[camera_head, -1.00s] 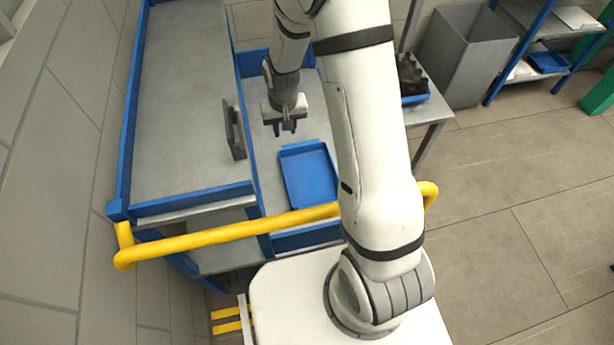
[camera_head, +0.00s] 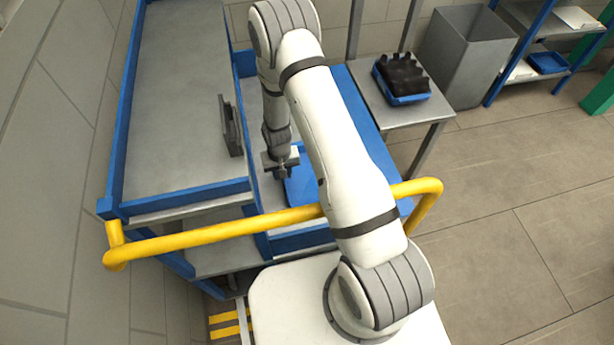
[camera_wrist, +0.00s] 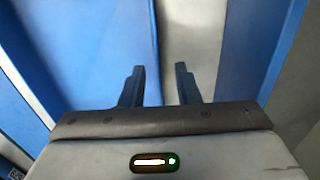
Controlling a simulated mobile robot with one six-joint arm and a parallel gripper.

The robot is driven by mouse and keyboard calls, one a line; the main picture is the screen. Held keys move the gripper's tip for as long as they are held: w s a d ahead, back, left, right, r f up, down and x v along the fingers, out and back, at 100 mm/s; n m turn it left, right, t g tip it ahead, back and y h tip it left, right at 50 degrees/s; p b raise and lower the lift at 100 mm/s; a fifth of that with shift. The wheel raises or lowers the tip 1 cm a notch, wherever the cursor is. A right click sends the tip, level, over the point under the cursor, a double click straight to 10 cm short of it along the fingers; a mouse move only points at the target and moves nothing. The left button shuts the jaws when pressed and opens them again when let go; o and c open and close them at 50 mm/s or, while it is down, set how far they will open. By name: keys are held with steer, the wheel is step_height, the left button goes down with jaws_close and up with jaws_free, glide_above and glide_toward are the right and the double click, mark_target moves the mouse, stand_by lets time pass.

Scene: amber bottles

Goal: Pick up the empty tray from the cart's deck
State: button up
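The blue tray (camera_head: 300,190) lies on the cart's grey lower deck (camera_head: 252,108), partly hidden behind my arm in the head view. My gripper (camera_head: 282,177) is over the tray's left side and points down. In the wrist view the tray (camera_wrist: 85,45) fills the left part. My two dark fingers (camera_wrist: 159,84) stand apart there, and the tray's edge runs between them in the picture. Nothing is visibly clamped. I cannot tell how far the fingertips are above the rim.
The cart's yellow handle (camera_head: 215,233) crosses in front of the deck, under my arm. A dark upright object (camera_head: 231,126) stands at the raised grey shelf's (camera_head: 178,100) right edge. A side table (camera_head: 432,112) holds a blue tray of dark bottles (camera_head: 403,78). Floor at right is clear.

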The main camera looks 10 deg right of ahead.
mark_target(301, 189)
steer(key=shift+d+f, duration=0.1)
steer(key=shift+f, duration=1.45)
steer(key=shift+c, duration=0.6)
jaws_close()
